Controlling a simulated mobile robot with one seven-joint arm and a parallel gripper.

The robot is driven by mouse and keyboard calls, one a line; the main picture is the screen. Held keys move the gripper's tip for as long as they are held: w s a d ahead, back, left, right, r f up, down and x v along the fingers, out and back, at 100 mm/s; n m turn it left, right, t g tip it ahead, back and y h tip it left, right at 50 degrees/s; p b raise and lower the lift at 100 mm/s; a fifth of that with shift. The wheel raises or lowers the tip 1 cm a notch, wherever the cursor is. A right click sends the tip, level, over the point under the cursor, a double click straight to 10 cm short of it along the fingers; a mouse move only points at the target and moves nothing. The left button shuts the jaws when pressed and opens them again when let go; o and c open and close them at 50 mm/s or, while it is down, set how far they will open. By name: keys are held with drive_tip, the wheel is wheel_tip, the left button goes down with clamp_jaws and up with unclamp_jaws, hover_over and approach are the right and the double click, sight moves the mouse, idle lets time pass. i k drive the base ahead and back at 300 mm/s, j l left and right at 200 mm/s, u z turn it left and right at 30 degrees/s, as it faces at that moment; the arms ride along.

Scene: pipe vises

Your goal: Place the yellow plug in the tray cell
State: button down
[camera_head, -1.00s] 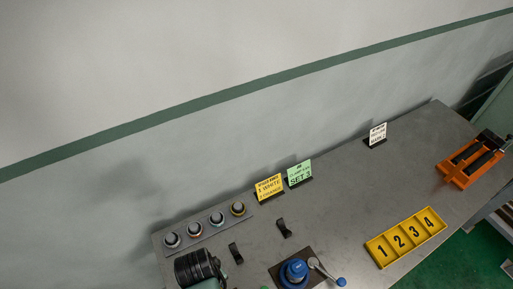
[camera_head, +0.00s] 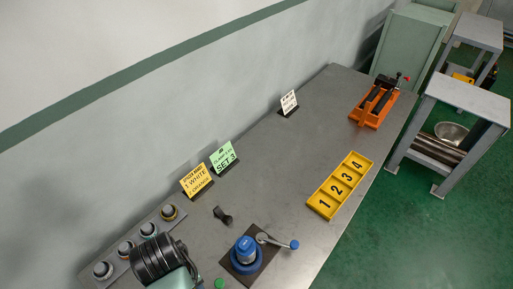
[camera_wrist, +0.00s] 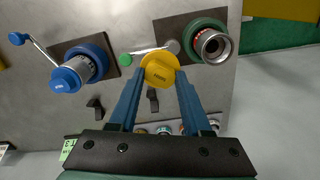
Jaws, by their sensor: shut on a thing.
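In the wrist view, my gripper (camera_wrist: 158,88) is shut on the yellow plug (camera_wrist: 158,68). The plug's round face, with small dark lettering, shows between the two blue fingertips, above the grey bench. The yellow tray (camera_head: 331,199) lies on the bench right of centre in the head view, with cells numbered 1 to 4 in a row. The cells look empty. The plug and my fingertips cannot be made out in the head view.
A blue fitting with a crank handle (camera_head: 246,250) stands left of the tray; a green fitting with an open metal mouth (camera_wrist: 211,45) shows in the wrist view. An orange vise (camera_head: 368,108) is beyond the tray. Signs (camera_head: 223,157) line the wall side. The bench middle is clear.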

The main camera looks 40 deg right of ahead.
sight(324, 204)
drive_tip(key=k+z, duration=0.2)
drive_tip(key=z, duration=0.15)
drive_tip(key=k+l+z, duration=0.1)
drive_tip(key=k+z, duration=0.2)
drive_tip(key=i+l+z, duration=0.55)
drive_tip(key=i, duration=0.25)
drive_tip(key=i+l, duration=0.15)
drive_tip(key=i, duration=0.2)
drive_tip(key=i+l, duration=0.1)
drive_tip(key=i, duration=0.3)
